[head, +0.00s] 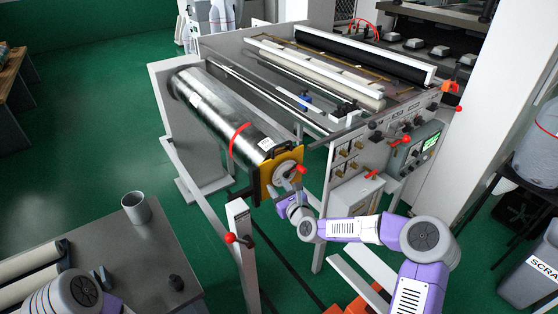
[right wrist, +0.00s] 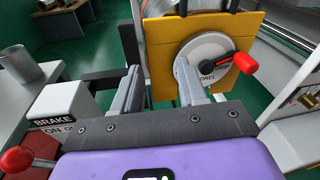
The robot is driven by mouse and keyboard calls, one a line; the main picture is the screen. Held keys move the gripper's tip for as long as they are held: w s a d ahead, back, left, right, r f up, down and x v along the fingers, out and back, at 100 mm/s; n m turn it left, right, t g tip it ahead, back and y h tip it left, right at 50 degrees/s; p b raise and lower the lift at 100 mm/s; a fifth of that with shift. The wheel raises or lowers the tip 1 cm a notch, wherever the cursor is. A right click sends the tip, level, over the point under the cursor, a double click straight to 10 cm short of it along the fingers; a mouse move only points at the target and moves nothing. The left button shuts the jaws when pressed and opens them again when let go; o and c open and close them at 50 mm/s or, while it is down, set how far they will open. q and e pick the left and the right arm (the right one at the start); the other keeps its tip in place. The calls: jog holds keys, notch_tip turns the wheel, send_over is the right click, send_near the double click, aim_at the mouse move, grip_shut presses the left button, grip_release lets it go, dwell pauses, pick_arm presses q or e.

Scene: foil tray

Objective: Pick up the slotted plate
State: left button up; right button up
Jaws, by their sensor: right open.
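The likely slotted plate is a yellow plate (head: 268,171) at the near end of the shiny foil roll (head: 215,105). In the right wrist view the yellow plate (right wrist: 160,52) stands upright just beyond my fingers, with a round grey disc (right wrist: 198,50), a black lever and a red knob (right wrist: 245,63) on its face. My right gripper (head: 290,203) is just below and in front of the plate. In its own view the right gripper (right wrist: 158,80) is open with nothing between its fingers. Contact with the plate cannot be told. My left gripper is out of view.
A white brake post (head: 240,235) with a red-knobbed lever stands left of my right gripper. The machine's side panel (head: 350,165) with red handles is to the right. A grey table (head: 150,245) with a metal cup (head: 136,208) is at lower left. Green floor is free at left.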

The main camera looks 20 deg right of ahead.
aim_at(276, 158)
jog(key=shift+w+d+r+m+t+h, duration=0.2)
jog(key=shift+w+r+m, duration=0.45)
jog(key=shift+w, duration=0.95)
jog(key=shift+w+d+r+m+t+h, duration=0.1)
jog(key=shift+w+d+r+m+t, duration=0.2)
jog(key=shift+w+r, duration=1)
jog(key=shift+w+d+r+m+t+h, duration=0.1)
jog(key=shift+w+d+r+m, duration=0.3)
jog(key=shift+w, duration=1.5)
jog(key=shift+a+r, duration=0.1)
grip_shut()
jog(key=shift+r, duration=0.15)
